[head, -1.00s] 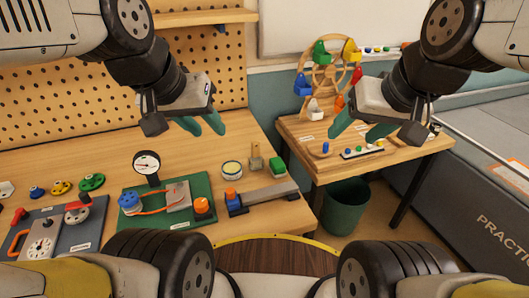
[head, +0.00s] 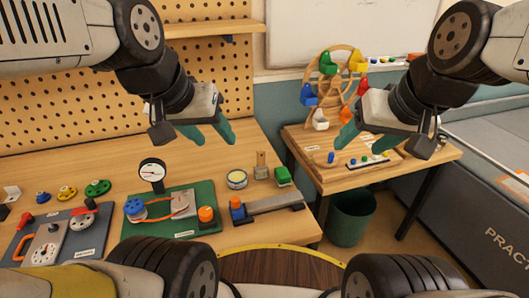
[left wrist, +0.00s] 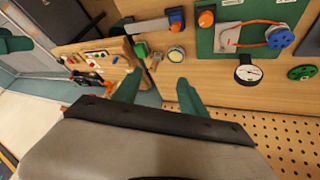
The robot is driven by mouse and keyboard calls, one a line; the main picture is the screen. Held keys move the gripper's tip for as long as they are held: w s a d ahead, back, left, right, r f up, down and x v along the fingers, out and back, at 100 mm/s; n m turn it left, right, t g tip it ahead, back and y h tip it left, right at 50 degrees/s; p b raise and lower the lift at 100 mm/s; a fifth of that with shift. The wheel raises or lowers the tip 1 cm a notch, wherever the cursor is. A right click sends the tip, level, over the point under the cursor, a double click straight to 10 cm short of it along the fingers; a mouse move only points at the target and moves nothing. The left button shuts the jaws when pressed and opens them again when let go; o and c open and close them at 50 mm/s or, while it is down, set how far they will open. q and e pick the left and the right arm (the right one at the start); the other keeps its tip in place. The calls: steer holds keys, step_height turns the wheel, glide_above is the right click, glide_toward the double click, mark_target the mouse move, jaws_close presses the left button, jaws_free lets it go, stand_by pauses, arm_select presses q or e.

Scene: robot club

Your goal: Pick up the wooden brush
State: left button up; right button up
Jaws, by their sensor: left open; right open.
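The wooden brush (head: 261,166) is small, with a pale upright handle. It stands on the workbench (head: 270,218) between a round tin (head: 236,179) and a green block (head: 282,176). In the left wrist view the brush (left wrist: 157,59) shows small, beyond the fingertips. My left gripper (head: 212,140) is open and empty, above the bench, to the left of the brush in the head view and apart from it. My right gripper (head: 357,143) is open and empty in front of the side table, well to the right of the brush.
A green board with a gauge (head: 152,172) is to the left. A toy wheel (head: 332,85) stands on the side table (head: 408,175). A green bin (head: 350,217) is below.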

arm_select(q)
steer(key=w+n+g, duration=0.1)
steer(key=w+g, duration=0.1)
steer(key=w, duration=0.4)
steer(key=n+g+y, duration=0.2)
steer(key=n+g, duration=0.2)
glide_above(261, 165)
step_height(261, 165, down, 15)
steer(key=shift+d+f, duration=0.15)
steer(key=shift+f, duration=0.65)
steer(key=f, duration=0.4)
steer(key=w+f, duration=0.1)
steer(key=f, duration=0.2)
steer(key=shift+a+f, duration=0.1)
steer(key=shift+a, duration=0.1)
jaws_close()
